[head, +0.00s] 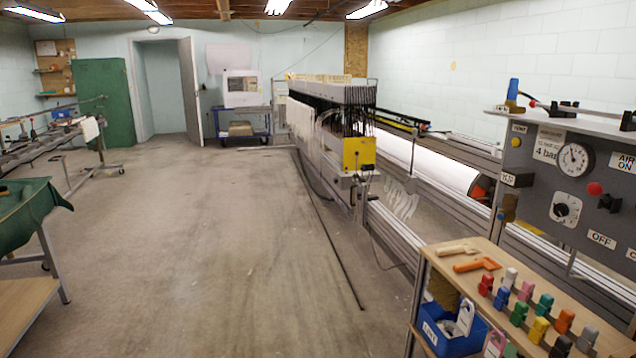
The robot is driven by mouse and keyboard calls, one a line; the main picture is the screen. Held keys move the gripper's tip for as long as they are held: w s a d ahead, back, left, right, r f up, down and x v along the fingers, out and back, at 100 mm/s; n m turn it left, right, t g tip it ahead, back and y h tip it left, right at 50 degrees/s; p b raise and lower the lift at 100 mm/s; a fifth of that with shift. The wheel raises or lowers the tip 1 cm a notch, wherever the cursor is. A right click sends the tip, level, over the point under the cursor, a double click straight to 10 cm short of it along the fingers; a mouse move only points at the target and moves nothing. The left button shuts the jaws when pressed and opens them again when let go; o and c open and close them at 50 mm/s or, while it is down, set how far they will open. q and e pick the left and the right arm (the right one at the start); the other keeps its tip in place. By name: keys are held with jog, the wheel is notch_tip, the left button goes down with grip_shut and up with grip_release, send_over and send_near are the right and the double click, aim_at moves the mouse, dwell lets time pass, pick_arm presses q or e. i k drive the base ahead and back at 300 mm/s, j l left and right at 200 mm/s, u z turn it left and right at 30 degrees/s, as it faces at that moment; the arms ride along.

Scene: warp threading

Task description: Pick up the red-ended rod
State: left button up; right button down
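I cannot clearly make out a red-ended rod in the head view. A long thin dark rod or hose (334,240) lies on the floor beside the machine, and no red shows on its near end. A large white roll (430,165) in the machine frame has a red and black end (481,188). A small red-tipped piece (533,103) shows on top of the grey control panel, too small to identify. Neither of my grippers is in view.
The control panel (560,215) and a wooden-topped cart (500,262) with coloured clips fill the right. The long loom (358,152) runs back in the middle. A table with green cloth (28,212) stands left. The floor between is mostly clear.

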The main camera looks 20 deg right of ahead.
aim_at(534, 105)
jog(key=i+j+z, duration=0.1)
jog(key=i+z, duration=0.15)
jog(key=i, duration=0.9)
jog(key=i+l, duration=0.1)
jog(key=i, duration=1)
jog(key=i+u, duration=0.1)
jog(key=u, duration=6.2)
